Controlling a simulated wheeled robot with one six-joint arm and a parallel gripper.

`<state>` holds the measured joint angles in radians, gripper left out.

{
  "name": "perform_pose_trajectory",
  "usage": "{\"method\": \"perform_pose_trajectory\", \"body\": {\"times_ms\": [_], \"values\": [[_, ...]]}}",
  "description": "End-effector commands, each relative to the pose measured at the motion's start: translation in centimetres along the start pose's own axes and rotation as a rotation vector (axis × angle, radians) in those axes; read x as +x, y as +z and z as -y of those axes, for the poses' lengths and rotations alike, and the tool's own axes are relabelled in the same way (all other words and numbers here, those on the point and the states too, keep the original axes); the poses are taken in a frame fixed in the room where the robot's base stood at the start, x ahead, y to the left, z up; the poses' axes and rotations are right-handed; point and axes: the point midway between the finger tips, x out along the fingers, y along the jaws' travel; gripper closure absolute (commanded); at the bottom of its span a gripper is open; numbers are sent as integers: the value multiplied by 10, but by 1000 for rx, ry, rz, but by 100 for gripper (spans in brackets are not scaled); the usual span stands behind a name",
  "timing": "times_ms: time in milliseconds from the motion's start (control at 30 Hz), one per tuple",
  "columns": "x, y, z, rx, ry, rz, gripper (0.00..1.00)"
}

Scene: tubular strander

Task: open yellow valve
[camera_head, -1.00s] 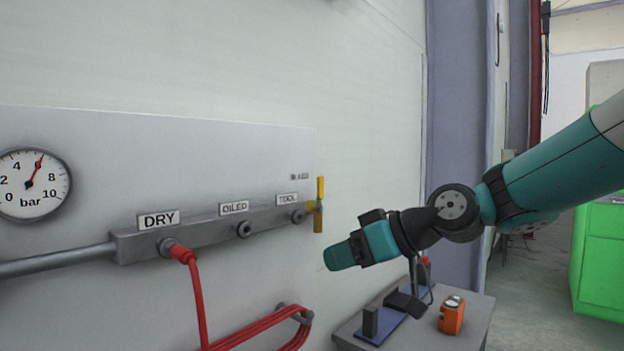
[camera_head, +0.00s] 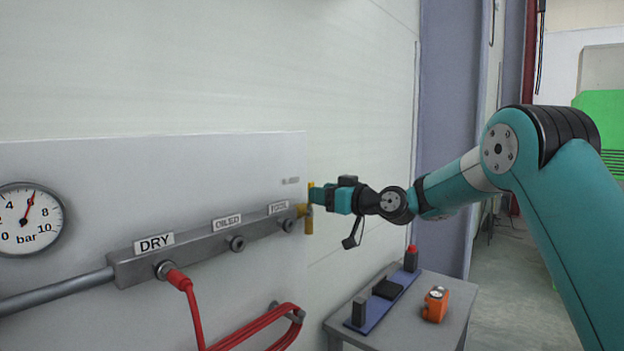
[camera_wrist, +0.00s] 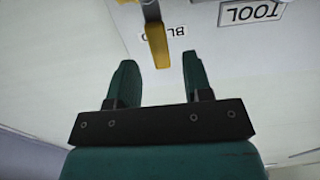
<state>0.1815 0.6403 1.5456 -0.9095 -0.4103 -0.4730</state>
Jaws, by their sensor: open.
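The yellow valve (camera_head: 309,222) sits at the right end of the grey manifold, beside the TOOL label, with its handle upright. In the wrist view the yellow handle (camera_wrist: 157,45) hangs in from the top, its end near the gap between the fingertips. My gripper (camera_head: 318,196) is at the valve from the right and covers part of the handle. In the wrist view my gripper (camera_wrist: 157,75) is open, with nothing visible between its two green fingers. Whether a finger touches the handle cannot be told.
The manifold (camera_head: 200,249) carries DRY, OILED and TOOL outlets; a red hose (camera_head: 190,300) is on DRY. A gauge (camera_head: 27,220) is at left. Below my arm stands a grey table (camera_head: 405,335) with a blue strip (camera_head: 385,308) and an orange device (camera_head: 435,304).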

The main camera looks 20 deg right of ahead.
Motion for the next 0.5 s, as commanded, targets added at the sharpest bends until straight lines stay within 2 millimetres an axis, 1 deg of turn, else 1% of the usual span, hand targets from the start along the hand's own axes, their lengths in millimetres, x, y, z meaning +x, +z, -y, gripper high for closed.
{"method": "perform_pose_trajectory", "body": {"times_ms": [33,100,200,333,500], "values": [[10,-4,1,1,-3,1,54],[20,-4,1,1,-2,1,54],[31,-2,0,1,-1,1,54],[38,-1,0,1,0,0,54],[40,0,0,0,1,0,54]]}}
